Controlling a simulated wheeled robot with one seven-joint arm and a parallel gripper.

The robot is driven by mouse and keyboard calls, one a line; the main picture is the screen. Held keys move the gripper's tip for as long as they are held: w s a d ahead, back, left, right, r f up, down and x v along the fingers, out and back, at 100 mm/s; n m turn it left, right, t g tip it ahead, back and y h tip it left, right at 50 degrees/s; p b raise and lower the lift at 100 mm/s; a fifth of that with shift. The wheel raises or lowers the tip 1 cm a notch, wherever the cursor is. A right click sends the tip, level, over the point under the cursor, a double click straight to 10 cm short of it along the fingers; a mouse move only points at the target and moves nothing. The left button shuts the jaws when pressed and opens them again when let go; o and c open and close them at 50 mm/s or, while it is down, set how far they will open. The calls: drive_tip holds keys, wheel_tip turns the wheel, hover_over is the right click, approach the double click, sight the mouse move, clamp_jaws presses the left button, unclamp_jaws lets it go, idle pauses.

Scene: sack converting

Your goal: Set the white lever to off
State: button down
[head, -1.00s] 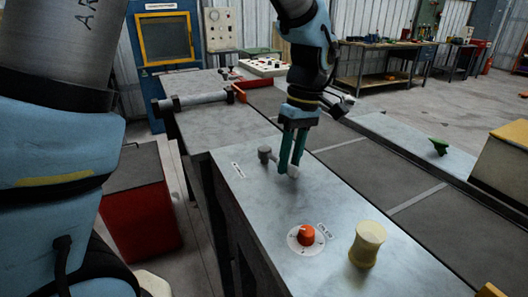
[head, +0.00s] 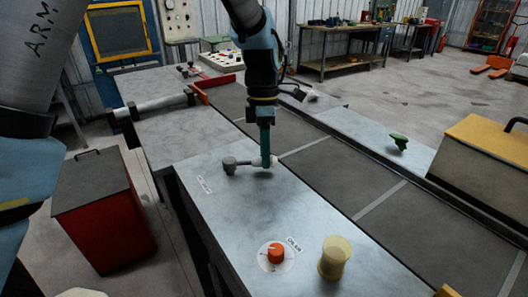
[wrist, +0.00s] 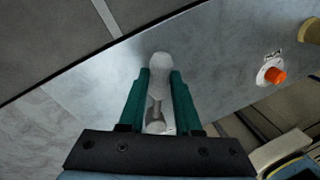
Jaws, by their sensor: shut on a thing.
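The white lever (head: 246,163) lies on the near grey metal bench top, with its round grey pivot at its left end and its pale handle pointing right. A small label (head: 204,184) with unreadable text lies beside the pivot. My gripper (head: 266,162) points down with its green fingers shut on the handle. In the wrist view, the white handle (wrist: 160,67) sits between the two fingers of my gripper (wrist: 161,80). The pivot shows lower, between the finger bases.
An orange knob (head: 276,253) on a white dial and a cream spool-shaped piece (head: 334,258) stand nearer on the same bench. A dark conveyor belt (head: 345,178) runs along its right side. A red bin (head: 105,215) stands on the floor at left.

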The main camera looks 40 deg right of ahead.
drive_tip(key=shift+w+d+n+p, duration=0.25)
drive_tip(key=shift+w+n+p, duration=0.25)
drive_tip(key=shift+n, duration=0.4)
drive_tip(key=shift+w, duration=0.15)
drive_tip(key=c, duration=0.6)
unclamp_jaws()
drive_tip(key=r+b, duration=0.1)
drive_tip(key=r, duration=0.2)
drive_tip(key=w+r, duration=0.1)
drive_tip(key=r, duration=0.3)
drive_tip(key=w+d+r+b, duration=0.1)
drive_tip(key=r, duration=0.2)
drive_tip(key=shift+r+b, duration=0.3)
drive_tip(key=shift+b, duration=0.05)
drive_tip(key=shift+a, duration=0.1)
